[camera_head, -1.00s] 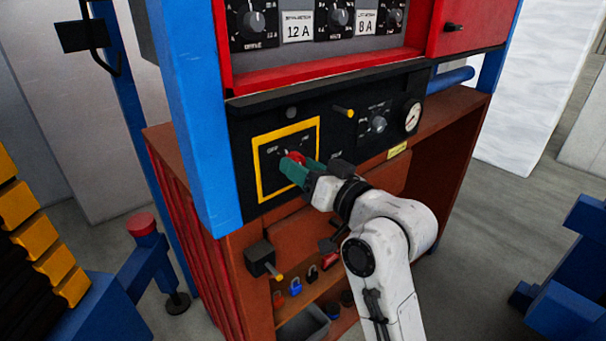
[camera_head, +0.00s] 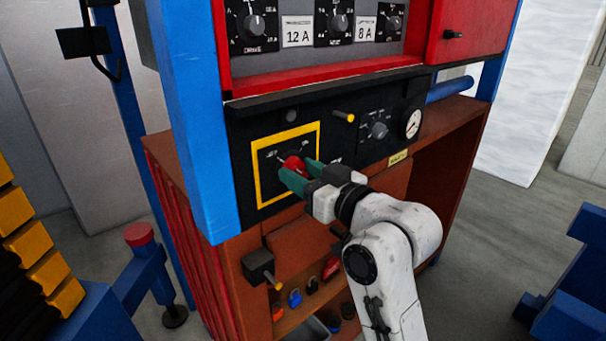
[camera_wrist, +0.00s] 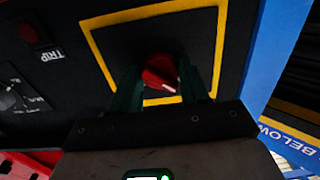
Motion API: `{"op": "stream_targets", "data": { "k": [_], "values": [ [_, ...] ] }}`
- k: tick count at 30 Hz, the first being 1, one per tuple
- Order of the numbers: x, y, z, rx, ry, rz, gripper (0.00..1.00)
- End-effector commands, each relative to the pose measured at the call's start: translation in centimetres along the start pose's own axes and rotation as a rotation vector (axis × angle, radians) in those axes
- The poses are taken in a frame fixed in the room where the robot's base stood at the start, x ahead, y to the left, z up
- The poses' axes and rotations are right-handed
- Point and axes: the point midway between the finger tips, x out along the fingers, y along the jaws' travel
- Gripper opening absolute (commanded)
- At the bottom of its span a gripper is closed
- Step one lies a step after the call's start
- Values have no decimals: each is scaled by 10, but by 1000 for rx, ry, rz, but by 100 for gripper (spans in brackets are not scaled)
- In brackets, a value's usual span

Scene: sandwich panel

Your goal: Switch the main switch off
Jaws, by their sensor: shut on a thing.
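The main switch is a red knob (camera_head: 294,163) on a black panel (camera_head: 236,140) inside a yellow square frame (camera_head: 257,175). The red knob (camera_wrist: 160,72) also shows in the wrist view, with a pale mark on its face. My gripper (camera_head: 297,172) has green fingers and is shut on the knob, one finger on each side of it. In the wrist view my gripper (camera_wrist: 160,85) straddles the knob at the lower middle of the yellow frame. The labels around the knob are too small and partly covered to read surely.
A yellow-tipped peg (camera_head: 345,116), a small dial (camera_head: 379,130) and a round gauge (camera_head: 413,123) sit right of the frame. A blue post (camera_head: 190,110) stands close on the left. A brown shelf (camera_head: 262,230) holding several padlocks lies below.

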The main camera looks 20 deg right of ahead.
Motion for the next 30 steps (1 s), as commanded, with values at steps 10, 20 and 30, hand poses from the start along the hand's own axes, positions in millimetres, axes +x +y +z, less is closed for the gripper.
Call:
{"op": "stream_targets", "data": {
  "k": [10,20,30],
  "values": [
    [0,0,1,0,-2,1,60],
    [0,0,0,1,0,0,70],
    [-43,1,2,1,1,4,70]
  ]
}}
